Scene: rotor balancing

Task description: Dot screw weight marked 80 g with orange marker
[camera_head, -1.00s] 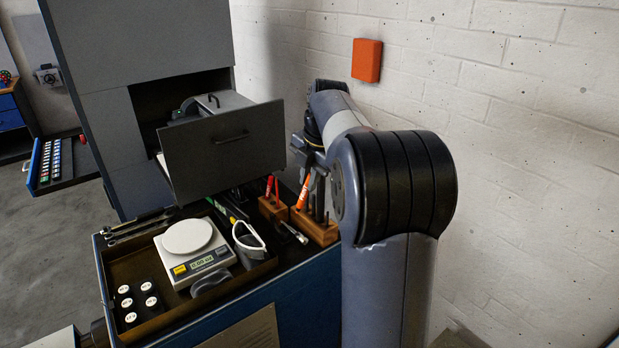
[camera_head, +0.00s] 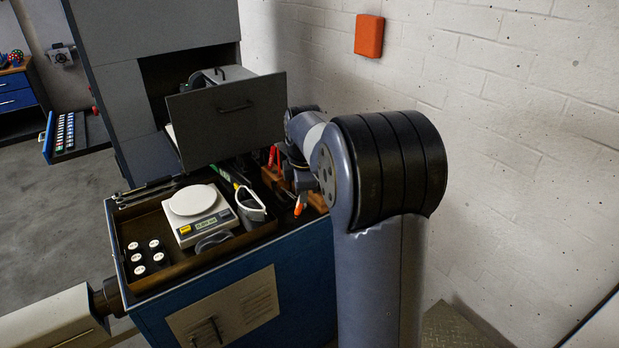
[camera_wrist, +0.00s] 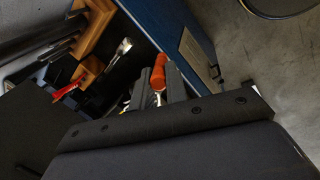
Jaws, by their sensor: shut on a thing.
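My gripper (camera_head: 299,188) is shut on the orange marker (camera_head: 299,209), whose orange end hangs below the jaws at the right side of the bench top. In the wrist view the marker (camera_wrist: 158,72) stands out between the fingers of my gripper (camera_wrist: 158,90). Several dark screw weights (camera_head: 138,257) with white, marked tops stand upright in the left front of the brown tray (camera_head: 163,277). Their marks are too small to read, so I cannot tell which is the 80 g one. My gripper is well to the right of them.
A scale (camera_head: 193,206) stands in the tray, with white safety glasses (camera_head: 250,206) on its right. Wooden holders (camera_head: 318,196) and a red marker (camera_head: 272,155) are behind my gripper.

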